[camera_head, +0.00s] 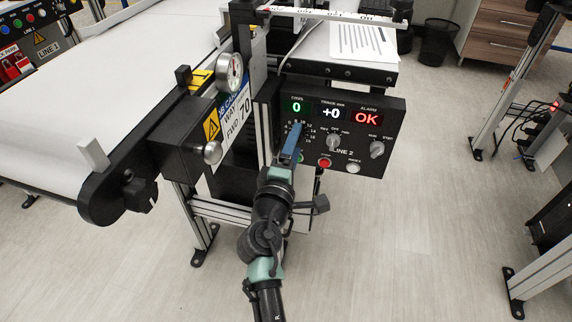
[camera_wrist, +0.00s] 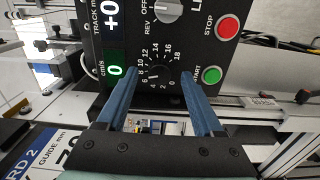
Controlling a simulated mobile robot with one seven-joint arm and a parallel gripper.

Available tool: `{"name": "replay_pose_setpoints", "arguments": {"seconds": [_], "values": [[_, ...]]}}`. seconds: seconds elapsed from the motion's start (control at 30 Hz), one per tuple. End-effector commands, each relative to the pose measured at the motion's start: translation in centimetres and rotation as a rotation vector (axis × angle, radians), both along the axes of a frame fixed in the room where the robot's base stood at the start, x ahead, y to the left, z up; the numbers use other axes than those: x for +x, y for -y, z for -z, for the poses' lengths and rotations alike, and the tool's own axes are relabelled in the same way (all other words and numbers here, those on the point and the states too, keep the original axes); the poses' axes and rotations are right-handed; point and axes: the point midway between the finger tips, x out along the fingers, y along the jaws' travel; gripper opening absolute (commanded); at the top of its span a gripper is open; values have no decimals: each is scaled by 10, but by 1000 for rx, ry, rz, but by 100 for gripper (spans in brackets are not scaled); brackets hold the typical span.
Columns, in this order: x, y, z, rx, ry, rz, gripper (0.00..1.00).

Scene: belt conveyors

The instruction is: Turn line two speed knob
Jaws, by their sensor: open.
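The green cm/s display (camera_head: 296,107) reads 0. My gripper (camera_head: 296,127) reaches the panel's lower left and hides the knob in the head view. In the wrist view my blue fingers (camera_wrist: 159,66) are open, one on each side of the knob's scale, with a gap between them. I cannot tell whether they touch the panel.
A red STOP button (camera_head: 324,162), a REV/OFF selector knob (camera_head: 333,141) and a RUN knob (camera_head: 377,149) sit right of my gripper. The green START button (camera_wrist: 211,75) lies close beside one finger.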

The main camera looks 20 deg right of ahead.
Motion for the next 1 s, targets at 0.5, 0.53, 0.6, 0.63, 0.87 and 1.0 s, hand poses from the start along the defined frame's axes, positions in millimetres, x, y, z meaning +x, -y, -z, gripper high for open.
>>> {"name": "replay_pose_setpoints", "arguments": {"seconds": [0.5, 0.53, 0.6, 0.63, 0.87, 1.0], "values": [[-82, -56, 0, 1, -2, -3, 69], [-86, -58, 1, 0, -2, -2, 69], [-92, -62, 0, 0, -1, -2, 69], [-94, -64, 0, 0, -1, -2, 69], [-99, -67, 0, 0, 0, -1, 69], [-98, -67, 0, 0, 0, -1, 69]]}}
